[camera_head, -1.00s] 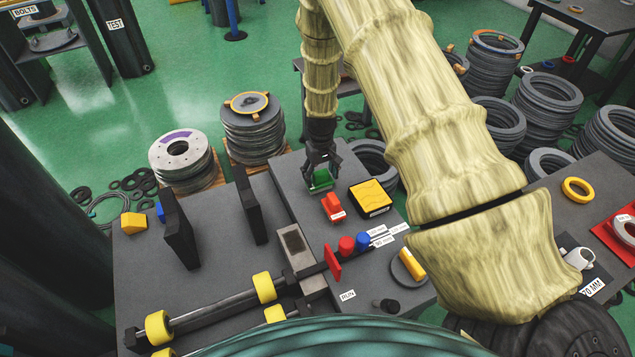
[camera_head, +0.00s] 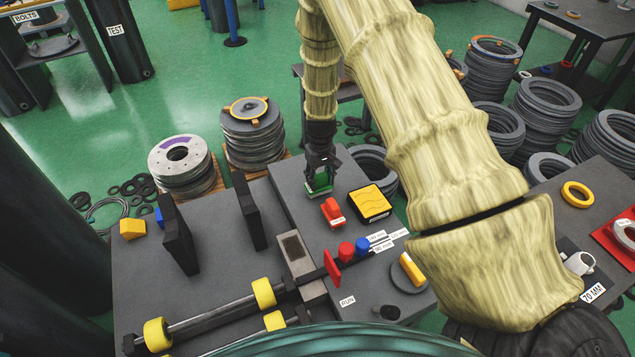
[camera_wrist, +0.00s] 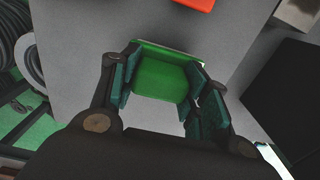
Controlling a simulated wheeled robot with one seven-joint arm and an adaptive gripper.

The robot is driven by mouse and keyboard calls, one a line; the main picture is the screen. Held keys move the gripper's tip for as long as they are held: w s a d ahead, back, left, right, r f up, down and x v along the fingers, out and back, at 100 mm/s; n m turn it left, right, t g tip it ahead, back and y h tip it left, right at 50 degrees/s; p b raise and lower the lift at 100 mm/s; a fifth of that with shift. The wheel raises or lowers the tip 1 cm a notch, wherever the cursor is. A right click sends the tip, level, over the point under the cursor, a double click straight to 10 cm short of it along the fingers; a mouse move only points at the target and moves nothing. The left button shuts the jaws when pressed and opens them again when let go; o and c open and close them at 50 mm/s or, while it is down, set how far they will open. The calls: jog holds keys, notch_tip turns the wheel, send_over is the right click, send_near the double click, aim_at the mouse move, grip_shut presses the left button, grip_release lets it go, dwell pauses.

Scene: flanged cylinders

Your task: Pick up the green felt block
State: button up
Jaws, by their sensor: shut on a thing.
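The green felt block (camera_wrist: 160,80) sits between the two finger pads of my gripper (camera_wrist: 158,92) in the wrist view, with a pad against each side. In the head view the green block (camera_head: 318,193) shows only partly, under the dark fingers of my gripper (camera_head: 319,182), at the far part of the grey table (camera_head: 290,190). My gripper is shut on the block. I cannot tell whether the block touches the tabletop or is just above it.
A red block (camera_head: 332,211) and a yellow-topped black box (camera_head: 371,201) stand close to the right of the gripper. Two black upright plates (camera_head: 249,210) stand to the left. Red and blue cylinders (camera_head: 346,249) and a yellow-collared rod (camera_head: 213,313) lie nearer. Ring stacks (camera_head: 252,131) stand beyond the table.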

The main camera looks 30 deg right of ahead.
aim_at(320, 175)
notch_tip(320, 175, up, 9)
dwell(0.4)
jog(key=o, duration=0.3)
jog(key=shift+c, duration=0.5)
jog(key=shift+r, duration=0.1)
